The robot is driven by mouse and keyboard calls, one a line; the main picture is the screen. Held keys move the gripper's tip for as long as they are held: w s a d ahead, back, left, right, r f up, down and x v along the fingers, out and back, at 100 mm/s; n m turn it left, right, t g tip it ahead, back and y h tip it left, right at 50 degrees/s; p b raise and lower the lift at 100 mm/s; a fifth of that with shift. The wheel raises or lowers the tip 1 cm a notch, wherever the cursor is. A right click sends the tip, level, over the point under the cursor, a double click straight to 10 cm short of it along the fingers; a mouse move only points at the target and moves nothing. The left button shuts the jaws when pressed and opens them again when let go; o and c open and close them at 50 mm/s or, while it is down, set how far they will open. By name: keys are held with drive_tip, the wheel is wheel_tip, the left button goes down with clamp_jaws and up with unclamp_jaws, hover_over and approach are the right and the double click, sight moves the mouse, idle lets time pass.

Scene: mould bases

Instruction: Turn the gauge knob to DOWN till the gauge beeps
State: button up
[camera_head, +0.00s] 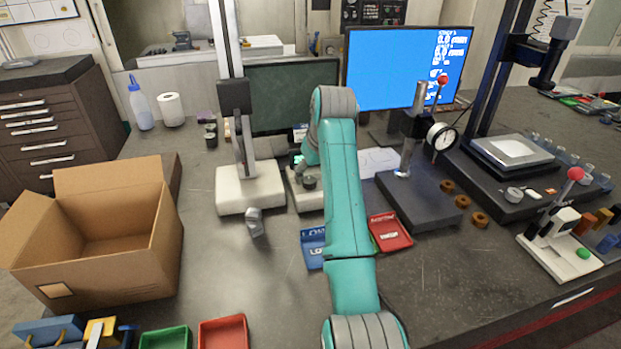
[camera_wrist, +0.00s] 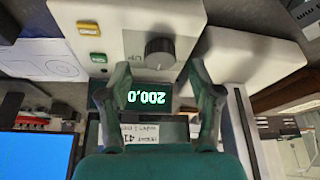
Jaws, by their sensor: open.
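The gauge (camera_head: 310,200) is a pale box behind my arm in the head view, partly hidden by it. In the wrist view the gauge (camera_wrist: 115,20) appears upside down. Its dark round knob (camera_wrist: 160,54) sits on the pale face, beside a lit display (camera_wrist: 149,97) that seems to read 200.0. A yellow button (camera_wrist: 88,28) and a green button (camera_wrist: 98,58) are left of the knob. My gripper (camera_wrist: 159,70) is open, its fingers either side of the display, with tips near the knob but not visibly closed on it. The DOWN marking is not legible.
A white-based stand (camera_head: 250,190) is left of the gauge. A dial-indicator stand (camera_head: 420,205) is to the right. An open cardboard box (camera_head: 105,265) is at left. The front middle is fairly clear.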

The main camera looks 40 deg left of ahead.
sight(310, 180)
drive_tip(key=shift+x, duration=1.5)
drive_tip(key=c, duration=1.1)
drive_tip(key=shift+c, duration=0.2)
